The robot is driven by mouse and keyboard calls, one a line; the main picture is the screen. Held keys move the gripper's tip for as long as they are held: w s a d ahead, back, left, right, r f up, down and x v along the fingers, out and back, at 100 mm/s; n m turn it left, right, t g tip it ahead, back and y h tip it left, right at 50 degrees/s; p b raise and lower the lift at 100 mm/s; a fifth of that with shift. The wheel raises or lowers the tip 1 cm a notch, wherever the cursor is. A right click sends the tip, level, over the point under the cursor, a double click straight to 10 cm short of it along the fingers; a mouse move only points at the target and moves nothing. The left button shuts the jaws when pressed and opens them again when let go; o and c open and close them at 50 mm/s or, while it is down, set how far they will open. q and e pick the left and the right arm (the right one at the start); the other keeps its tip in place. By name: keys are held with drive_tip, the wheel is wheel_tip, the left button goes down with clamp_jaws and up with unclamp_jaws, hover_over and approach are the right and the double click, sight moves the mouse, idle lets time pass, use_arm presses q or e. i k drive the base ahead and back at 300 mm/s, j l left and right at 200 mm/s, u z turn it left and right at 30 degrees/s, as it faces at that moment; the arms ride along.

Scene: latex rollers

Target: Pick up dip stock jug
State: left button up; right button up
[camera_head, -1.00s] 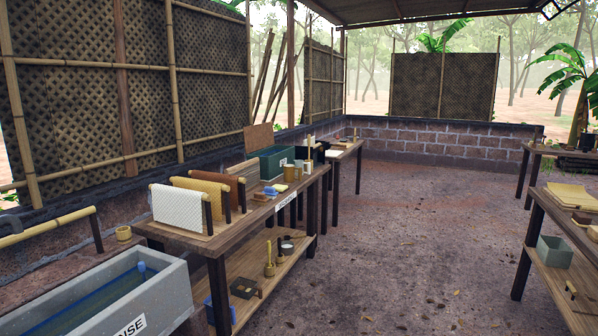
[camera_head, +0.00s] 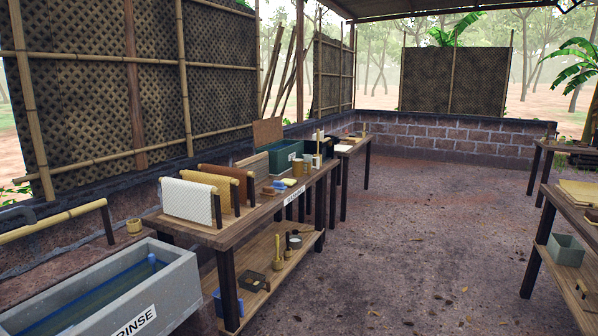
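I cannot tell for certain which thing is the dip stock jug; no jug is clearly readable at this distance. Small containers stand at the far end of the long wooden table (camera_head: 232,236): a tan cylinder (camera_head: 298,167) and a pale upright container (camera_head: 317,161), beside a green tub (camera_head: 272,160). A small grey-white pot (camera_head: 296,242) stands on the table's lower shelf. Neither gripper shows clearly. A dark grey rounded shape at the left edge may be part of my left arm.
A stone rinse trough (camera_head: 172,280) with blue water stands at front left. Hung sheets in white, yellow and brown stand on the long table. Another table with a grey-green box (camera_head: 566,250) is at right. The dirt floor between the tables is open.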

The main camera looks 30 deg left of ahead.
sight(297, 163)
drive_tip(key=i+j+u, duration=0.3)
drive_tip(key=i, duration=0.6)
drive_tip(key=i+u, duration=0.35)
drive_tip(key=i, duration=0.55)
